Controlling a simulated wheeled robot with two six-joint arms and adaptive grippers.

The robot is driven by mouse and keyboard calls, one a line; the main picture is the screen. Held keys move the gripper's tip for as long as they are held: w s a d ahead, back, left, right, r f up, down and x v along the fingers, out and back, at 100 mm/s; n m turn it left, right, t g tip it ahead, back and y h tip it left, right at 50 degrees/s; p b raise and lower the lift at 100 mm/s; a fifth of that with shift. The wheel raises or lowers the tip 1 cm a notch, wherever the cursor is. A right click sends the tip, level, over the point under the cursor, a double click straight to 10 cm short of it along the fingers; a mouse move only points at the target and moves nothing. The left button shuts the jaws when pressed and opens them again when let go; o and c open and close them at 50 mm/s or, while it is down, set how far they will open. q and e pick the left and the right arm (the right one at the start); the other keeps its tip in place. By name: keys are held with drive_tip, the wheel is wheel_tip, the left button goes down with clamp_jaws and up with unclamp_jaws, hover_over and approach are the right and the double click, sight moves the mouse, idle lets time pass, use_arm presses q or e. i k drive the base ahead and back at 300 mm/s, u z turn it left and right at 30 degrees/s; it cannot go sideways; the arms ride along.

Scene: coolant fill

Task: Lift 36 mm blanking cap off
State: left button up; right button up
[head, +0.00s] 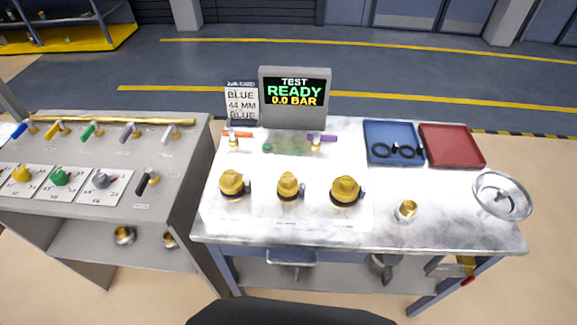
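Three yellow caps stand in a row on the white panel at the table's front: a left cap (233,184), a middle cap (289,186) and a right cap (346,189). Each sits on a dark collar. The middle cap looks the narrowest. The labels in front of them are too small to read, so I cannot tell which is the 36 mm one. Neither of my grippers shows in the head view.
A screen (294,97) reads TEST READY 0.0 BAR beside a card (241,103) reading BLUE, 44 MM, BLUE. A blue tray (388,128) holds black rings; a red tray (452,145) looks empty. A brass fitting (405,211) and metal funnel (502,195) stand right. A valve bench (110,211) adjoins left.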

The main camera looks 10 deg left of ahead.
sight(287, 185)
drive_tip(key=u, duration=2.25)
drive_tip(key=k, duration=1.4)
drive_tip(key=z, duration=2.1)
drive_tip(key=i, duration=0.5)
drive_tip(key=z, duration=0.1)
